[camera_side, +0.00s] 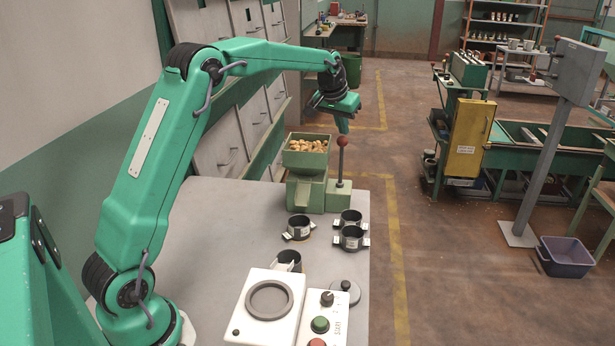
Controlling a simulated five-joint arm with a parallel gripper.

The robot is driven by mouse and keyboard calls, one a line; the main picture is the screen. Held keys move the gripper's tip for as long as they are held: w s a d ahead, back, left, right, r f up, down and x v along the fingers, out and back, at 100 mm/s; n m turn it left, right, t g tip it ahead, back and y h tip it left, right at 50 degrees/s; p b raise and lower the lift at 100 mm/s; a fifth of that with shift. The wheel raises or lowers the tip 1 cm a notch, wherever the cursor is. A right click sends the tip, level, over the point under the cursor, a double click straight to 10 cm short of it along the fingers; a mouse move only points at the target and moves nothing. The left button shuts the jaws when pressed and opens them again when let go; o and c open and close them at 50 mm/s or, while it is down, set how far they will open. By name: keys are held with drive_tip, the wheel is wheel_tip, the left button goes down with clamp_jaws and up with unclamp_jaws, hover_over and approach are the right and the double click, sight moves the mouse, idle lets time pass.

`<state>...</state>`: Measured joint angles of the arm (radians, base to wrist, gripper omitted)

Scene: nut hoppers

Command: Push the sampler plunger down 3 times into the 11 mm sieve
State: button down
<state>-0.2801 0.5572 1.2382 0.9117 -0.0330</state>
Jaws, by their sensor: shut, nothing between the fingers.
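The green sampler (305,192) stands at the far end of the grey table, with nuts (307,145) in its open top hopper. Its plunger is a dark rod with a red ball knob (342,142), standing up from a green block (339,195) at the sampler's right. My gripper (343,128) is shut and empty, pointing down right above the knob. I cannot tell whether the fingertips touch it. Dark round sieves with pale tabs stand in front: one at left (298,228), one at back right (350,218), one below it (350,238). Their size marks are unreadable.
Another dark cup (288,261) stands behind a white machine with a grey ring (269,300). A control box (321,322) with buttons and a round grey lid (344,291) are nearby. Bare table lies left of the sieves. The table's right edge is close to the plunger.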

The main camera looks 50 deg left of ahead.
sight(341, 137)
drive_tip(key=shift+f, duration=1.95)
drive_tip(key=shift+s+f, duration=0.15)
drive_tip(key=shift+w+r, duration=0.25)
drive_tip(key=shift+r, duration=0.35)
drive_tip(key=r, duration=0.2)
drive_tip(key=w+r, duration=0.1)
drive_tip(key=r, duration=0.1)
drive_tip(key=shift+a, duration=0.2)
drive_tip(key=v, duration=0.9)
drive_tip(key=shift+r, duration=0.2)
drive_tip(key=shift+s, duration=0.15)
